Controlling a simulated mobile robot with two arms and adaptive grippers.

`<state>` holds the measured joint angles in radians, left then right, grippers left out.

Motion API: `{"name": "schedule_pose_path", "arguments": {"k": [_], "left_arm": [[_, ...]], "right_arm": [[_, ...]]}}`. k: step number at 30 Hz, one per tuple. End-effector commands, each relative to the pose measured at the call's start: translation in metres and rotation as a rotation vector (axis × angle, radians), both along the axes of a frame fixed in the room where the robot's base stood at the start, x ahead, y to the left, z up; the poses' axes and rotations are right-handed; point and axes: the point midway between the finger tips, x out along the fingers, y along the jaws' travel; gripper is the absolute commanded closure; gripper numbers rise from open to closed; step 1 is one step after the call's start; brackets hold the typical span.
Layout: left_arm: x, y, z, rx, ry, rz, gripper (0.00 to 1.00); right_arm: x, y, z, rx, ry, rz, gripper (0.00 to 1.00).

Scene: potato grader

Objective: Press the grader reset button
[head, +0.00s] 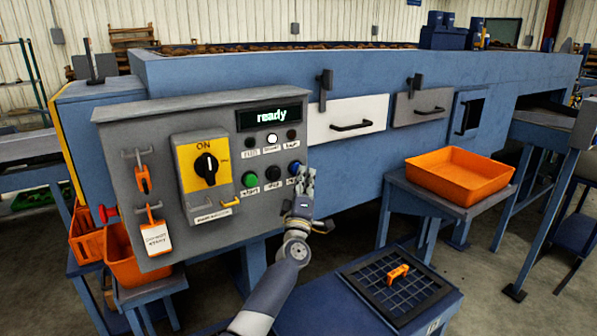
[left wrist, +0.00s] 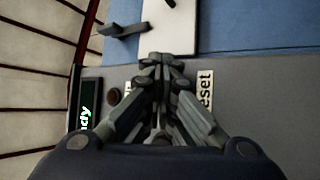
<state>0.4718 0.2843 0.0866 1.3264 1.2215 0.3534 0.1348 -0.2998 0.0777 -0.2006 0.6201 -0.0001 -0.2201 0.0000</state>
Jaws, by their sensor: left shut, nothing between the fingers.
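The grey control panel (head: 130,120) stands on the front of the blue grader, and its display (head: 268,117) reads "ready". A blue button (head: 295,167) is rightmost in the lower row, beside a black button (head: 273,172) and a green button (head: 250,179). My left gripper (head: 304,180) is shut and empty, just in front of and beside the blue button. In the left wrist view its closed fingers (left wrist: 158,70) hide the button, and a label (left wrist: 205,90) reading "eset" shows beside them. I cannot tell whether the fingertips touch the button. My right gripper is not in view.
A yellow ON switch (head: 205,168) is left of the buttons. Orange tags hang at the panel's left. An orange tray (head: 460,174) sits on a blue stand at right. Below, an orange object (head: 398,273) lies on a dark grate (head: 372,283).

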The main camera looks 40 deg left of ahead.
Motion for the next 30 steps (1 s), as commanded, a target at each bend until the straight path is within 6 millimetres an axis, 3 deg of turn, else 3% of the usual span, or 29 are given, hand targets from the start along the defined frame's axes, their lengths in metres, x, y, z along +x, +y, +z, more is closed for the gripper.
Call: {"name": "schedule_pose_path", "arguments": {"k": [16,30], "left_arm": [[0.0,0.002,0.002,0.0,-0.002,0.002,1.0],[-0.007,-0.014,0.0,0.001,0.0,0.001,1.0]], "right_arm": [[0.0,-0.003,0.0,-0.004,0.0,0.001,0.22],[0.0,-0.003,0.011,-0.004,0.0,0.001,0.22]]}}
